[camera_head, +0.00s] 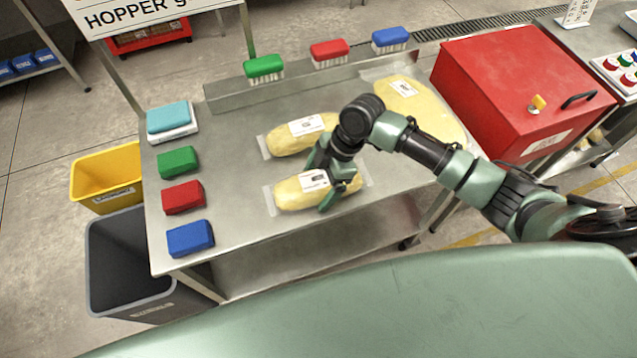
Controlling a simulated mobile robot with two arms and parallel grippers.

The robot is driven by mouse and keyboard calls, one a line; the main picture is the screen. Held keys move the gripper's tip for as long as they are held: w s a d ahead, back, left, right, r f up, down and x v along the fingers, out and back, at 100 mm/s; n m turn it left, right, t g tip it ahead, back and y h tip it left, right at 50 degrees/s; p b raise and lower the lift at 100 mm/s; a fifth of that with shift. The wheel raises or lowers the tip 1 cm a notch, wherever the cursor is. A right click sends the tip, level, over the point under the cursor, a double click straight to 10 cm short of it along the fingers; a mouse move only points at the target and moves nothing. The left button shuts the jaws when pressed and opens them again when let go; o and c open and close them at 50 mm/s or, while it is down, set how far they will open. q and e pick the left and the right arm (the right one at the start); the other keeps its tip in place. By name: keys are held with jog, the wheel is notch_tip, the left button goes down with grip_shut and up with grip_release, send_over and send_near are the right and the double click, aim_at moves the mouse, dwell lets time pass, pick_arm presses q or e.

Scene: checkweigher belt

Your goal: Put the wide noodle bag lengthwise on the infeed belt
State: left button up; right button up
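Three clear bags of yellow noodles lie on the steel table. The largest and widest bag (425,108) lies at the right, next to the red box, partly hidden by my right arm. A narrower bag (290,141) lies in the middle. Another narrower bag (292,195) lies at the front. My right gripper (326,182) is down over the front bag, with its fingers apart on the far and near sides of it. I cannot tell whether they press on it. The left gripper is out of view. I cannot make out an infeed belt.
The steel table (235,190) has sponge-like blocks in green (178,161), red (183,197) and blue (190,238) along its left side. Brushes (330,52) stand along the back ledge. A red box (520,80) stands at right. Yellow (105,177) and grey (125,265) bins stand at left.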

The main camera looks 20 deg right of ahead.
jog(key=c, duration=1.5)
jog(key=shift+w+r, duration=0.1)
jog(key=shift+c, duration=0.4)
jog(key=shift+r, duration=0.1)
